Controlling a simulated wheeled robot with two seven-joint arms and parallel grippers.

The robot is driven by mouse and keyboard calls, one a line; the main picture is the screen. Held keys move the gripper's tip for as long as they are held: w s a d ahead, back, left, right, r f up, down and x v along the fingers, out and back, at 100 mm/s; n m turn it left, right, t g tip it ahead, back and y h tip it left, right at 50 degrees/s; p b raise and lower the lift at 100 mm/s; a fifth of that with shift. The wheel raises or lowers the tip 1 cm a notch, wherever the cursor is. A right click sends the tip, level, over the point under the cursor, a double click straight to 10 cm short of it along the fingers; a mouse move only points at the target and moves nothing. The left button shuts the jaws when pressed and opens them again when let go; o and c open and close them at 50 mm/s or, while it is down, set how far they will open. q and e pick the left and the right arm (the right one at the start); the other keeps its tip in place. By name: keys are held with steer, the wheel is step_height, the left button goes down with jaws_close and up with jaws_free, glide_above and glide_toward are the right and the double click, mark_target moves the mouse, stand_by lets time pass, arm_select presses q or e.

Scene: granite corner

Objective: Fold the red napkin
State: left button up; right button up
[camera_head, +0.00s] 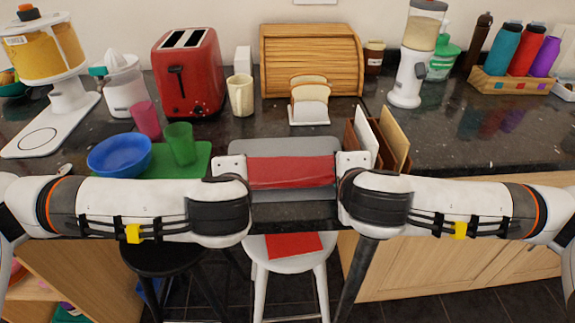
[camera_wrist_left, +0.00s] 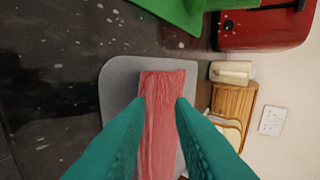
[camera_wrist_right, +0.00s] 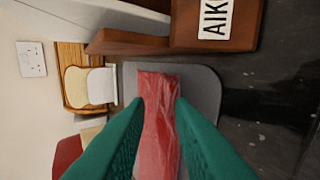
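The red napkin (camera_head: 290,172) lies as a narrow strip on a grey mat (camera_head: 285,147) near the counter's front edge. It also shows in the left wrist view (camera_wrist_left: 162,125) and the right wrist view (camera_wrist_right: 158,120). My left gripper (camera_head: 244,170) is at the napkin's left end and my right gripper (camera_head: 338,168) is at its right end. In each wrist view the teal fingers are spread, one along each long side of the strip. Whether the fingers touch the cloth cannot be told.
A green board (camera_head: 195,163) with a blue bowl (camera_head: 119,155) and green cup (camera_head: 181,144) stands left of the mat. A wooden holder (camera_head: 392,138) stands close right; bread (camera_head: 309,98) stands behind. A red cloth-like piece (camera_head: 293,245) lies on the white stool (camera_head: 285,264) below.

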arm_select(q)
steer(key=o, duration=0.4)
steer(key=shift+c, duration=0.2)
arm_select(e)
steer(key=o, duration=0.3)
arm_select(q)
steer(key=r, duration=0.1)
steer(key=s+r, duration=0.1)
steer(key=r, duration=0.1)
steer(key=shift+s+r, duration=0.25)
steer(key=shift+r, duration=0.05)
arm_select(e)
steer(key=r, duration=0.1)
steer(key=s+r, duration=0.1)
steer(key=r, duration=0.1)
steer(key=shift+s+r, duration=0.25)
steer(key=shift+r, duration=0.05)
arm_select(q)
steer(key=s+r, duration=0.4)
steer(key=r, duration=0.1)
steer(key=shift+s+r, duration=0.25)
steer(key=shift+s, duration=0.05)
arm_select(e)
steer(key=s+r, duration=0.4)
steer(key=r, duration=0.1)
steer(key=shift+s+r, duration=0.25)
steer(key=shift+s, duration=0.05)
